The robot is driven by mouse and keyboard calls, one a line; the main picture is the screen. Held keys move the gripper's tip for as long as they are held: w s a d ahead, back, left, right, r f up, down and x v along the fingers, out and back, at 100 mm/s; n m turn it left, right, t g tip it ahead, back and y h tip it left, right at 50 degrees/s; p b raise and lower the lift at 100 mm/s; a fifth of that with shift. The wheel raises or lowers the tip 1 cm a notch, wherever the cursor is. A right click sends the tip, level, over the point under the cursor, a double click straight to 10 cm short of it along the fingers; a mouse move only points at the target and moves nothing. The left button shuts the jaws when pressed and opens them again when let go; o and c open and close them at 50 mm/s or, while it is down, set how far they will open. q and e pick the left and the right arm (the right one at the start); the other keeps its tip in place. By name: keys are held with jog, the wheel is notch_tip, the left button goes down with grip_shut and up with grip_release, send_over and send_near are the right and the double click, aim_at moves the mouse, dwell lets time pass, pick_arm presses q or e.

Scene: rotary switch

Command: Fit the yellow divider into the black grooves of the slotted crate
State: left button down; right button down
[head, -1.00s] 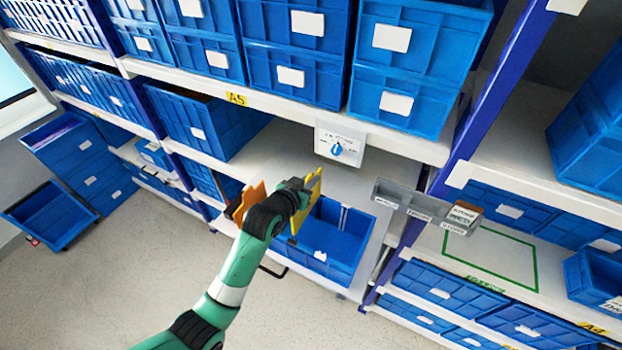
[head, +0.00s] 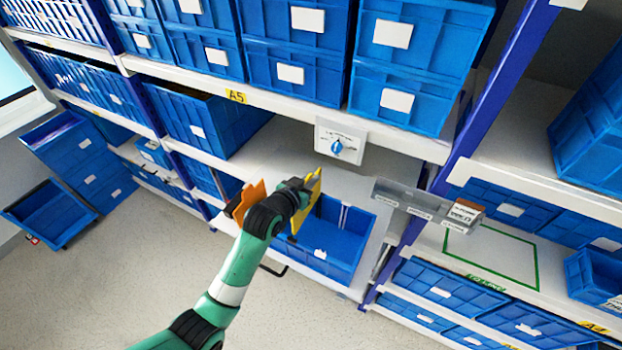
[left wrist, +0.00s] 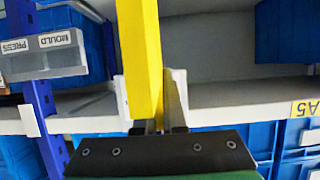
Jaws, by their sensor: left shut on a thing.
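My left gripper (head: 301,188) is shut on the yellow divider (head: 310,198), a thin flat plate held on edge. In the left wrist view the divider (left wrist: 140,60) rises from between the fingers (left wrist: 158,130). In the head view it stands over the left part of the open blue slotted crate (head: 335,268) on the shelf. My gripper and the divider hide the crate's left end. I cannot tell whether the divider touches the crate or lies in its grooves; the black grooves are not clear. My right gripper is not in view.
An orange plate (head: 248,199) stands just left of my gripper. A white box with a blue rotary knob (head: 338,145) hangs from the shelf edge above the crate. A grey labelled tray (head: 428,205) juts out to the right. Bare shelf (head: 285,150) lies behind the crate.

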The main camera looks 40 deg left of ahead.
aim_at(293, 229)
pick_arm(q)
jog(key=shift+f+b, duration=0.9)
jog(key=shift+f, duration=0.35)
dwell(0.6)
jog(key=shift+f+b, duration=4.75)
jog(key=shift+f, duration=1.2)
jog(key=c, duration=0.9)
grip_release()
jog(key=p+v, duration=0.2)
jog(key=v, duration=0.9)
jog(key=shift+s+r, duration=0.25)
